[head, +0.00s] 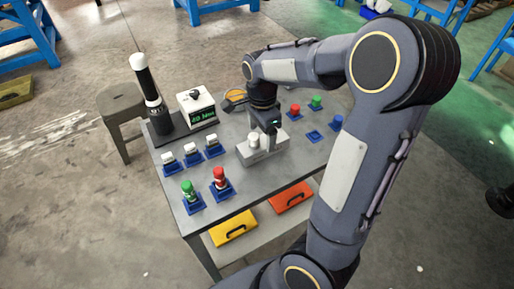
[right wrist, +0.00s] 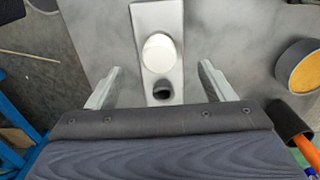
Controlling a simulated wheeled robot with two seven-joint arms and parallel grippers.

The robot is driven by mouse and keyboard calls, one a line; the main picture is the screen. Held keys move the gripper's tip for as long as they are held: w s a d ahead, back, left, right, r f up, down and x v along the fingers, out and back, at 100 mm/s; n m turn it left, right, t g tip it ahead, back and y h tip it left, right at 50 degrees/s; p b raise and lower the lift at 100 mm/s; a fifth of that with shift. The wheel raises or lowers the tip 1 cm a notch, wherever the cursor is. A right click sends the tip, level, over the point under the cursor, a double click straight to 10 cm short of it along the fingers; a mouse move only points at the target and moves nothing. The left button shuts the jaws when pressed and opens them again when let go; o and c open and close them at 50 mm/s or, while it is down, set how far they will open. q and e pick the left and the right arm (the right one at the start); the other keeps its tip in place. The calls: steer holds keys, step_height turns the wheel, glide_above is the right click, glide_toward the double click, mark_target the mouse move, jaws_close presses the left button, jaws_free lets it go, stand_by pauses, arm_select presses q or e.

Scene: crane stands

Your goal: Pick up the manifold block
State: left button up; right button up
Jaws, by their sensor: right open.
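The manifold block (head: 265,154) is a grey rectangular block lying on the grey bench top, with a white round cap on it. It also shows in the right wrist view (right wrist: 157,17), where a dark round port sits near the white cap. My right gripper (head: 266,133) is over the block, pointing down. In the right wrist view its two fingers (right wrist: 160,82) are apart, one on each side of the block's near end, with gaps visible and nothing gripped. My arm hides part of the bench on the right. My left gripper is not in view.
A white box with a green display (head: 204,115) and a black-and-white upright tool (head: 147,82) stand at the back left. Blue holders with white pieces (head: 191,153), green and red knobs (head: 220,179) line the left. An empty blue holder (head: 314,137) sits right.

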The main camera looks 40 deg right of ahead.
mark_target(263, 141)
steer(key=f, duration=0.5)
steer(key=shift+d+f+b, duration=0.25)
steer(key=shift+d+b, duration=0.05)
steer(key=shift+d, duration=0.05)
steer(key=shift+w+r, duration=0.1)
jaws_close()
